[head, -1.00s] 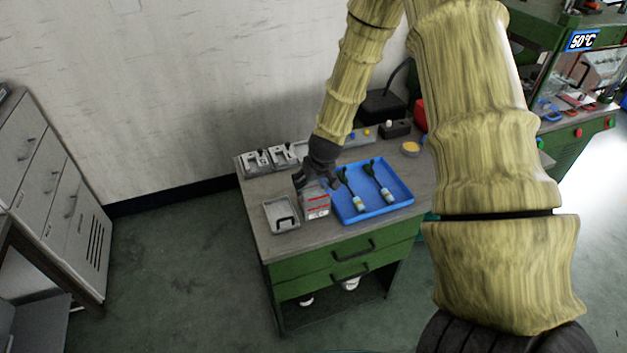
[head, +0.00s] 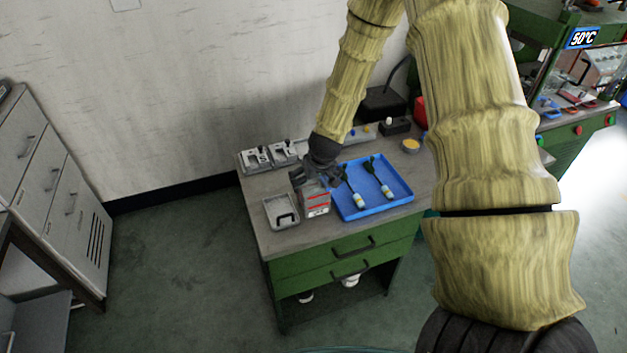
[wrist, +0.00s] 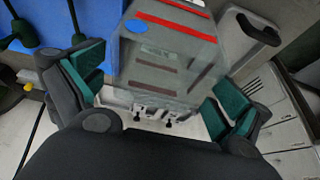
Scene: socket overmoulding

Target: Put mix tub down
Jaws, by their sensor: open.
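The mix tub (head: 317,203) is a clear grey box with red stripes. It stands upright on the grey bench top, between the small metal tray and the blue tray. In the wrist view the tub (wrist: 170,60) shows a blue dot and dark red bands. My gripper (head: 316,180) is over the tub from behind. Its green-padded fingers (wrist: 160,90) are spread to either side of the tub, with gaps visible. The tub's underside is hidden.
A blue tray (head: 350,206) with two dark-handled tools lies right of the tub. A small grey tray (head: 281,224) lies close on its left. Metal mould parts (head: 270,156) stand at the back left. A yellow-filled dish (head: 411,144) sits at the back right. The bench's front edge is near.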

